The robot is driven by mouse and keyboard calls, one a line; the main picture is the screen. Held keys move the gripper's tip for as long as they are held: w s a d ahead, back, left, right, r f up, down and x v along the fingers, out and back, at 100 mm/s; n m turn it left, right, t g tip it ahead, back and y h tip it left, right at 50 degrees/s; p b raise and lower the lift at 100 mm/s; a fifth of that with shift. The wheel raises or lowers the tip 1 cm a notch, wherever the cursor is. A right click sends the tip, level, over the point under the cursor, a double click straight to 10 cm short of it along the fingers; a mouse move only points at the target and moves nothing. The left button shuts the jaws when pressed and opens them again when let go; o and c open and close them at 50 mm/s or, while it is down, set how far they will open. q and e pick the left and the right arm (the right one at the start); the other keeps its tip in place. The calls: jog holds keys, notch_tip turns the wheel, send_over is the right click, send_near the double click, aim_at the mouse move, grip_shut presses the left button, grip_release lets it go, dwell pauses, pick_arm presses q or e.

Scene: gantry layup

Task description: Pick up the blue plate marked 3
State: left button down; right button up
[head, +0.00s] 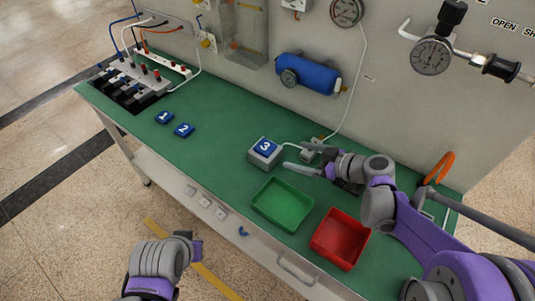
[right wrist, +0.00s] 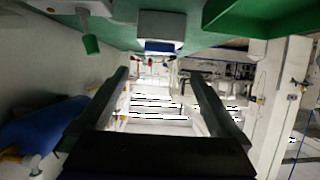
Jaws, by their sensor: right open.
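The blue plate marked 3 (head: 265,148) lies on top of a grey box (head: 259,161) on the green bench. My right gripper (head: 287,157) is open and empty, its fingers pointing left towards the plate from just to the right of it. In the right wrist view the two fingers (right wrist: 160,90) stand wide apart with nothing between them. The blue plate (right wrist: 160,46) shows there as a thin strip against the grey box (right wrist: 161,24), beyond the fingertips. Part of my left arm is at the bottom of the head view, but its gripper does not show.
A green tray (head: 283,205) and a red tray (head: 340,240) stand at the front of the bench. Blue plates marked 1 (head: 164,117) and 2 (head: 184,130) lie to the left. A white cable runs behind the box. The bench between plate 2 and the box is clear.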

aim_at(268, 147)
jog(key=x, duration=0.5)
jog(key=shift+w+r, duration=0.1)
jog(key=shift+w, duration=0.1)
jog(key=x, duration=0.5)
jog(key=shift+w+a, duration=0.15)
jog(key=shift+a, duration=0.15)
